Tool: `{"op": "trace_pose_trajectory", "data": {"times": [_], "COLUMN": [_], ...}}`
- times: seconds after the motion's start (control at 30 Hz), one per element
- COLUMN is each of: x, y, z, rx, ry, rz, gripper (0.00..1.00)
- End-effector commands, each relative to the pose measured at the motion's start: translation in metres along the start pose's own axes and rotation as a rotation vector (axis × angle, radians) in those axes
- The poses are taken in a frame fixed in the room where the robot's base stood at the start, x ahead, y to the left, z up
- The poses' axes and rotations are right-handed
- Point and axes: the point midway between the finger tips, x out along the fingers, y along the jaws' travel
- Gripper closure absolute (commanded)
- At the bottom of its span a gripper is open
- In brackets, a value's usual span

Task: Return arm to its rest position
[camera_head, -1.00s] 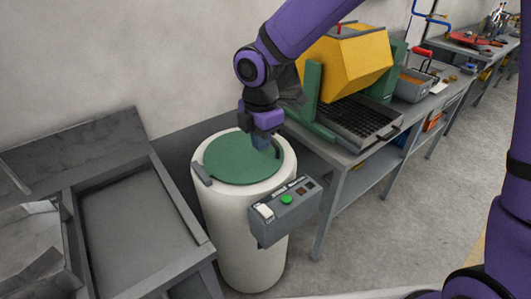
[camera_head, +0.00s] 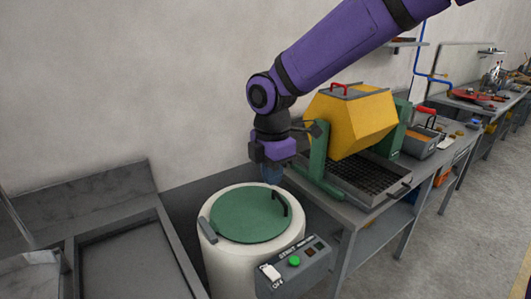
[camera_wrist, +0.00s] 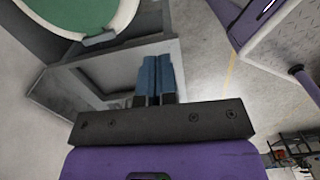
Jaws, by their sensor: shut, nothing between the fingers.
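My gripper (camera_head: 272,174) is shut and empty, pointing down above the back right rim of a white drum-shaped machine (camera_head: 222,265). In the wrist view my gripper's blue fingers (camera_wrist: 155,75) are together with nothing between them. The machine's round green lid (camera_head: 245,216) lies flat on its top, with a dark handle (camera_head: 284,202) at the lid's right side. The fingers look apart from the lid and handle. The purple arm reaches in from the upper right of the head view. The green lid also shows at the upper left of the wrist view (camera_wrist: 75,10).
A control box (camera_head: 295,268) with a green button is on the machine's front. A grey basin table (camera_head: 172,240) stands at left. A yellow tumbler (camera_head: 345,122) on a green frame stands on a bench at right, close to the arm. Open floor (camera_head: 450,240) lies right.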

Motion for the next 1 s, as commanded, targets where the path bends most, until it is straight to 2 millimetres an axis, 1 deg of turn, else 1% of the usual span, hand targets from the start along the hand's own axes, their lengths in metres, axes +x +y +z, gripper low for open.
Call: {"op": "trace_pose_trajectory", "data": {"times": [0.17, 0.3, 0.37, 0.5, 0.67, 0.8, 1.0], "x": [-0.026, -0.05, -0.06, -0.081, -0.102, -0.116, -0.125], "y": [-0.029, -0.061, -0.076, -0.114, -0.16, -0.202, -0.261], "z": [0.032, 0.06, 0.071, 0.094, 0.114, 0.127, 0.137], "rx": [0.233, 0.486, 0.595, 0.85, 1.141, 1.392, 1.737], "ry": [-0.063, -0.102, -0.11, -0.115, -0.087, -0.034, 0.093], "rz": [0.044, 0.096, 0.121, 0.185, 0.265, 0.333, 0.417], "gripper": [1.0, 1.0, 1.0, 1.0, 1.0, 1.0, 1.0]}}
